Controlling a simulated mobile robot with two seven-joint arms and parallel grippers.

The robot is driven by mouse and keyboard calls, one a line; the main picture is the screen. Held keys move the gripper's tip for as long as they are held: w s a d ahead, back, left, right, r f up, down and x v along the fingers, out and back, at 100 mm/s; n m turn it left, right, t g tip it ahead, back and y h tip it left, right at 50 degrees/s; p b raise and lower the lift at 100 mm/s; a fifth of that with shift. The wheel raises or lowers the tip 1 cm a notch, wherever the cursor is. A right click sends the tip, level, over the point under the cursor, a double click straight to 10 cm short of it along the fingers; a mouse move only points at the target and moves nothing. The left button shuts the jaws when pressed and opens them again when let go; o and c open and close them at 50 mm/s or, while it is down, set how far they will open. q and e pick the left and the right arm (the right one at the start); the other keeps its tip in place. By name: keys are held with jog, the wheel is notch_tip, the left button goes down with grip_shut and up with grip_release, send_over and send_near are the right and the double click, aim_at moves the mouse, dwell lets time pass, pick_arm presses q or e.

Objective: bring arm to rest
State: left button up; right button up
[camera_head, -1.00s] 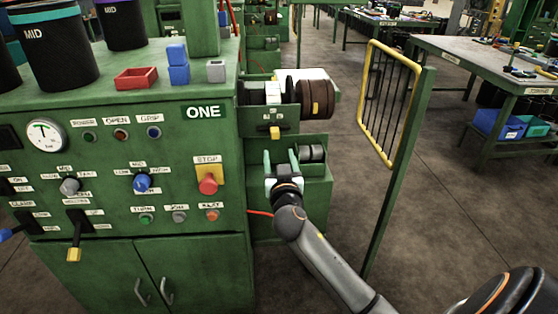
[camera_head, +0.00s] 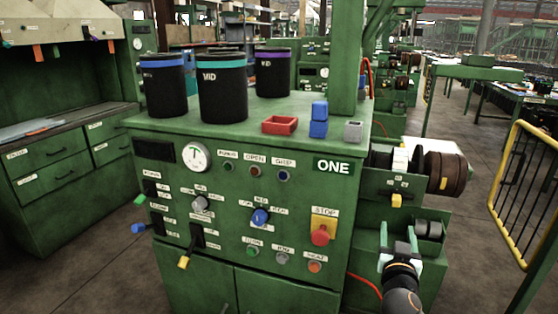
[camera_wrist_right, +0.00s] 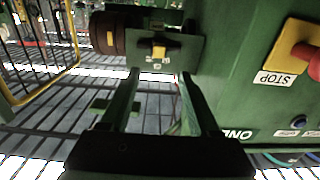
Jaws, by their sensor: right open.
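My right gripper (camera_head: 401,254) is at the lower right of the head view, in front of the machine's side unit and to the right of the green cabinet marked ONE (camera_head: 290,205). In the right wrist view its two fingers (camera_wrist_right: 158,85) stand apart with nothing between them. The brown roller (camera_head: 443,170) and a yellow-knobbed lever (camera_head: 396,201) are above the gripper. The lever also shows past the fingertips in the right wrist view (camera_wrist_right: 158,52). My left gripper is not in view.
Black MID sleeves (camera_head: 222,88), a red tray (camera_head: 280,125) and blue blocks (camera_head: 318,119) stand on the cabinet top. A red stop button (camera_head: 321,232) juts from its front. A yellow guard gate (camera_head: 521,185) stands at the right. Floor shows between gate and machine.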

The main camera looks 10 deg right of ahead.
jog(key=s+a+f+n+g+y+p, duration=0.1)
jog(key=s+a+f+n+y+p, duration=0.15)
jog(key=s+a+f, duration=0.35)
jog(key=s+a+f+n+g+y+p, duration=0.1)
jog(key=s+a+f+n+g+y, duration=0.2)
jog(key=f, duration=0.6)
jog(key=s+a+f+n+g+y+p, duration=0.1)
jog(key=s+a+f, duration=0.3)
jog(key=s, duration=0.5)
jog(key=s+a+f+n+g+y+p, duration=0.1)
jog(key=s+a+f+y, duration=0.3)
jog(key=s+a, duration=0.4)
jog(key=shift+s+f+g+y+p, duration=0.35)
jog(key=shift+s+p, duration=0.35)
jog(key=shift+s, duration=0.35)
jog(key=shift+d, duration=0.15)
jog(key=shift+c, duration=1)
